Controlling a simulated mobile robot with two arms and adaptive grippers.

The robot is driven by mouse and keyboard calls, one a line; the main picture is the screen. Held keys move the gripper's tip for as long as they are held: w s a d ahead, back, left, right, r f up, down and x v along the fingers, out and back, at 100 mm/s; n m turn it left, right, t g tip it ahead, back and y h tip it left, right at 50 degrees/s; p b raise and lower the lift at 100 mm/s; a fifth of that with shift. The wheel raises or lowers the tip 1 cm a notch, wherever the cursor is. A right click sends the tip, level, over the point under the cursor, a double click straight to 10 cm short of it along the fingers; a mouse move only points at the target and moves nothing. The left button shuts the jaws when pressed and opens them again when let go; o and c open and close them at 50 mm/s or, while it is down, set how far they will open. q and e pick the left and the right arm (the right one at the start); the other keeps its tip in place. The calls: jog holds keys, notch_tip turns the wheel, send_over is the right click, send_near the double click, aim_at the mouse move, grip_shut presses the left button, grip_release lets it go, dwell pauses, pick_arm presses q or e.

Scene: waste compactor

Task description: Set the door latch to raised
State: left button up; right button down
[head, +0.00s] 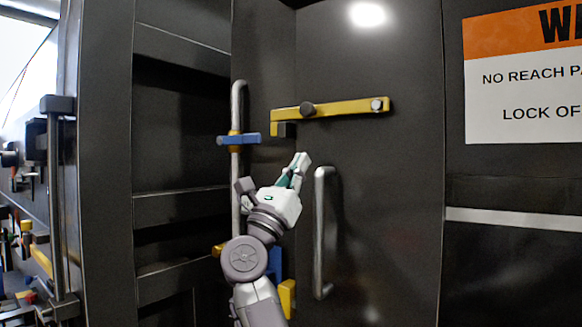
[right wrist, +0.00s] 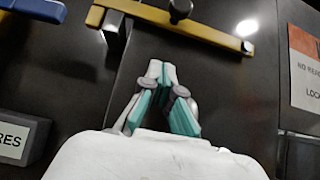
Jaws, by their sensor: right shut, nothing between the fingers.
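The door latch (head: 345,108) is a yellow bar on the dark door, nearly level and tilted slightly up to the right. It has a round pivot bolt at its right end, a dark knob (head: 307,109) left of its middle, and a hooked left end by a dark block (head: 286,130). The latch also shows at the top of the right wrist view (right wrist: 195,29). My right gripper (head: 303,160) is shut and empty, pointing up just below the latch's left part and apart from it. In the right wrist view its fingertips (right wrist: 161,68) meet. My left gripper is not in view.
A metal door handle (head: 320,235) stands upright just right of my right gripper. A vertical rod (head: 238,165) with a blue lever (head: 240,139) is to the left. A warning sign (head: 525,80) is on the right. The door face between gripper and latch is clear.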

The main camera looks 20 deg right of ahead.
aim_at(316, 118)
jog(key=r+p, duration=0.1)
jog(key=r, duration=0.1)
jog(key=w+d+r+p, duration=0.1)
jog(key=r, duration=0.1)
jog(key=w+d+r+p, duration=0.1)
jog(key=shift+d+r, duration=0.25)
jog(key=shift+r, duration=0.15)
jog(key=shift+s+a+r+p, duration=0.15)
jog(key=shift+r+p, duration=0.25)
jog(key=shift+r, duration=0.2)
jog(key=shift+d, duration=0.2)
